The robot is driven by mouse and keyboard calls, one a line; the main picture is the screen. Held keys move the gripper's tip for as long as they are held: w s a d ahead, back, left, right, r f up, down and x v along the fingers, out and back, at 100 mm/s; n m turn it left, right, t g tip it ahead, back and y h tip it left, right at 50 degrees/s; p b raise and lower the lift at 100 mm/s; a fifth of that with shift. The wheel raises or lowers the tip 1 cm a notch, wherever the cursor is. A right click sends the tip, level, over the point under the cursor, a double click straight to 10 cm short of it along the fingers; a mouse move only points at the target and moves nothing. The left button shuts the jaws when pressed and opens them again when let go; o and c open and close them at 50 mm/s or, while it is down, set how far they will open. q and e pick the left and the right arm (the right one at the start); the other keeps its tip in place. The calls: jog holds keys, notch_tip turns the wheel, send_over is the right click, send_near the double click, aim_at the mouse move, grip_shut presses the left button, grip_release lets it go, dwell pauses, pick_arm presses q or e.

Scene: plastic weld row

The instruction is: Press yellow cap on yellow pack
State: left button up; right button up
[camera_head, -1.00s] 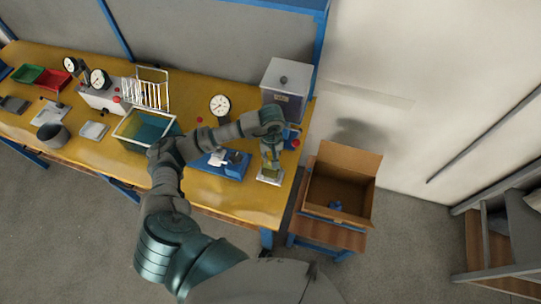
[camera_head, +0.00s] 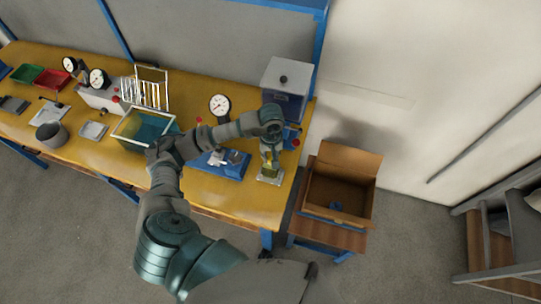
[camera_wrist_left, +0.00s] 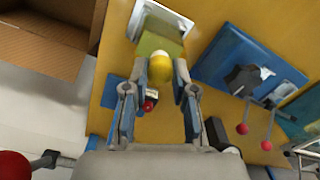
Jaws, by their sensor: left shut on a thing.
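My left gripper (camera_head: 269,161) points down over the near right corner of the yellow table. In the left wrist view the gripper (camera_wrist_left: 160,75) is shut on the round yellow cap (camera_wrist_left: 160,64), with a fingertip on each side of it. The yellow pack (camera_wrist_left: 160,38), olive-yellow, stands right beyond the cap on a pale plate (camera_wrist_left: 158,13). In the head view the plate (camera_head: 270,181) shows below the gripper, with the pack mostly hidden. I cannot tell whether the cap touches the pack. My right gripper is out of view.
A blue fixture with a dark knob (camera_head: 234,164) lies just left of the gripper. A grey box-shaped machine (camera_head: 286,84) stands behind it. An open cardboard box (camera_head: 340,192) sits on a stand to the right. A teal-lined tray (camera_head: 146,128) is near my forearm.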

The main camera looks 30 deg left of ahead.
pick_arm(q)
jog(key=o, duration=1.2)
jog(key=shift+o, duration=0.2)
jog(key=shift+r+p, duration=1.6)
jog(key=shift+r, duration=1.9)
grip_shut()
